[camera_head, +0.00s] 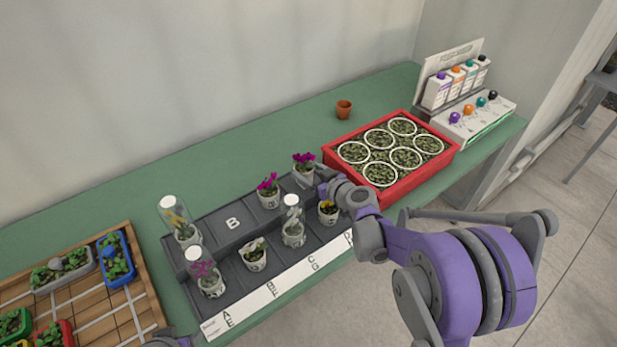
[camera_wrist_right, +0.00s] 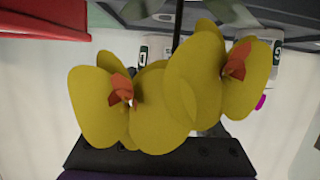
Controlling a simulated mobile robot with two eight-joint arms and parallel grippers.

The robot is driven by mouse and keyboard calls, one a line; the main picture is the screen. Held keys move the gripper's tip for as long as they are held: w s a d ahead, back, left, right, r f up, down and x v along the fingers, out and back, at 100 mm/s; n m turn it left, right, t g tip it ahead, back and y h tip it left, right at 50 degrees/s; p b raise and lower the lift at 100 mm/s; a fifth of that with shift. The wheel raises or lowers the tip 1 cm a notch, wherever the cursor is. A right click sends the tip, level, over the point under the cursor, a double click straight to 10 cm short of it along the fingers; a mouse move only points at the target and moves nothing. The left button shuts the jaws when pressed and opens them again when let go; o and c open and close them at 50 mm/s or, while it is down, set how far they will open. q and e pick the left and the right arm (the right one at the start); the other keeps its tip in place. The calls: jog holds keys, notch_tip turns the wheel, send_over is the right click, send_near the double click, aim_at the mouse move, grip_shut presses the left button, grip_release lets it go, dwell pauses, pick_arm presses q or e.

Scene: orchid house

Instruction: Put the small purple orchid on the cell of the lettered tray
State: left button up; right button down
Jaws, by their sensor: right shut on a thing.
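The lettered tray (camera_head: 233,237) is dark grey, with letters on its white front strip and a bare cell marked B. A small purple orchid in a pale pot (camera_head: 303,176) is at its right back end. My right gripper (camera_head: 316,179) is shut on this pot; I cannot tell whether the pot touches the tray. A second purple orchid (camera_head: 268,199) stands just left of it. A yellow orchid (camera_head: 328,212) stands in front, under my right wrist; yellow blooms (camera_wrist_right: 165,95) fill the right wrist view and hide the grip.
Glass-covered orchids (camera_head: 293,232) stand in the tray, with an open one (camera_head: 254,256) between. A red crate (camera_head: 394,191) of seedlings is close right of my gripper. A terracotta pot (camera_head: 344,110) stands behind. A wooden board (camera_head: 146,301) lies left.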

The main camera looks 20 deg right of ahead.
jog(key=shift+f, duration=0.9)
jog(key=shift+f, duration=0.1)
grip_release()
jog(key=shift+s+d+r, duration=0.1)
jog(key=shift+s+r, duration=0.1)
jog(key=v, duration=1.1)
jog(key=shift+s+r, duration=0.1)
jog(key=shift+s, duration=0.15)
